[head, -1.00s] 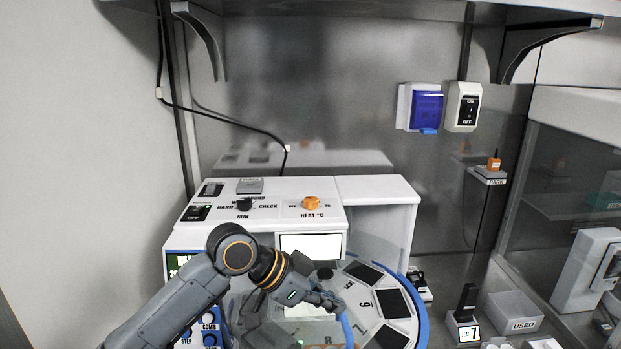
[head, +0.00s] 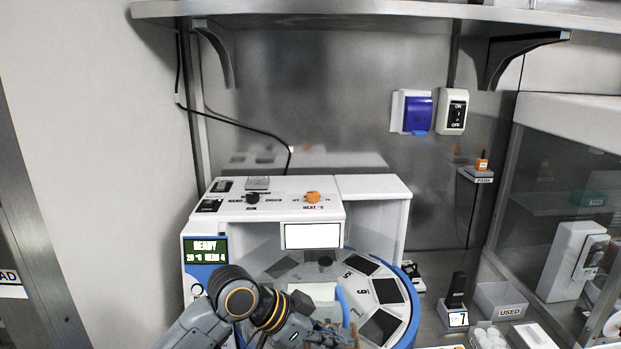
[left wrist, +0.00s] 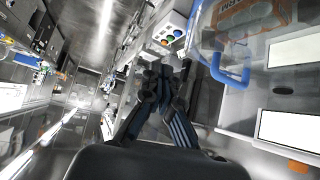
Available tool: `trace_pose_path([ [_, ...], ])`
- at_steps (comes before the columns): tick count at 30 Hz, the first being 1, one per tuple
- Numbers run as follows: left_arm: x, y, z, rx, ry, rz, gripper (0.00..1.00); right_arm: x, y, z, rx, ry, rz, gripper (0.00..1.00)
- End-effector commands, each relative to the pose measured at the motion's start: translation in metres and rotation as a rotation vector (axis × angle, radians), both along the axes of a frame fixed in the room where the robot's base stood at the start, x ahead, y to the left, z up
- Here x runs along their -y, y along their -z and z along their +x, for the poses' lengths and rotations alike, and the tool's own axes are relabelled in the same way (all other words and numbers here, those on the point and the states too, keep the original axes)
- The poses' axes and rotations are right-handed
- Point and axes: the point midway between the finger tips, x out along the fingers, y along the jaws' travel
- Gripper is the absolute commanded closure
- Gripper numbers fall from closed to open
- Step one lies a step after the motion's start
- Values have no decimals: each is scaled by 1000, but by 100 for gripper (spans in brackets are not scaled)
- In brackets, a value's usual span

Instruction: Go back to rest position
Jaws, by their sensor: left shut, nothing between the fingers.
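My left gripper (head: 338,338) is low in the head view, in front of the white machine (head: 265,207) and over the near part of its round numbered turntable (head: 398,319). Its fingers are partly cut off by the bottom edge there. In the left wrist view the left gripper (left wrist: 160,72) has its fingers together with nothing between them. A blue curved handle (left wrist: 228,76) shows just right of the fingers. My right gripper is not in either view.
The machine's green display (head: 206,251) reads READY. To the right stand a USED bin (head: 500,300), a black item on a stand marked 7 (head: 457,290), and a glass-fronted cabinet (head: 560,180). A metal shelf (head: 350,12) runs overhead.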

Motion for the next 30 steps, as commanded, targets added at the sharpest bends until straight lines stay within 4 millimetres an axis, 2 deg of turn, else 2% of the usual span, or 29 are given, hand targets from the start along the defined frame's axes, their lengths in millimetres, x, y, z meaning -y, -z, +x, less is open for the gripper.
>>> trace_pose_path([
  [7, -10, 48, -30, -49, -90, -1, 100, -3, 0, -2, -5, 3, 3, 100],
  [11, -25, 81, -53, -88, -186, 7, 100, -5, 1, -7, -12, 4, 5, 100],
  [14, -46, 112, -79, -133, -305, 24, 100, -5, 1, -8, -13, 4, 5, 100],
  [18, -90, 152, -121, -201, -506, 79, 100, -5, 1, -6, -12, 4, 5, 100],
  [21, -123, 172, -151, -243, -636, 131, 100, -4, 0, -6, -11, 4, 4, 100],
  [30, -194, 199, -219, -319, -892, 276, 100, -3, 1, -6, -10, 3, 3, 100],
])
